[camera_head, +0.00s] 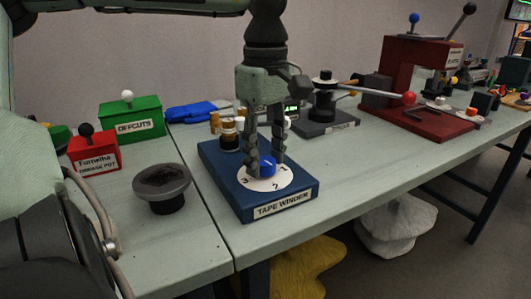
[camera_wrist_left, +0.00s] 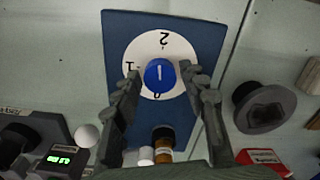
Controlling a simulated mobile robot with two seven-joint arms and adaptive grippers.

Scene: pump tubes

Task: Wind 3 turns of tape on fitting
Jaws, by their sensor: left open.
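The blue tape winder (camera_head: 295,208) stands on the table, with a white numbered dial and a blue knob (camera_head: 267,166) on its top. My left gripper (camera_head: 264,160) points straight down over it, with its fingers on either side of the knob. In the left wrist view the knob (camera_wrist_left: 159,75) lies between the open fingertips (camera_wrist_left: 158,85), with gaps on both sides. A white line on the knob runs up and down in that view. A fitting with an amber body and dark top (camera_head: 229,135) stands at the winder's back; it also shows in the left wrist view (camera_wrist_left: 163,145). My right gripper is out of view.
A dark funnel-like cup (camera_head: 162,186) stands left of the winder. A red pot (camera_head: 93,152) and a green offcuts box (camera_head: 131,118) are behind it. A dark lever device (camera_head: 323,105) and a red press (camera_head: 425,118) stand to the right. The front right table is clear.

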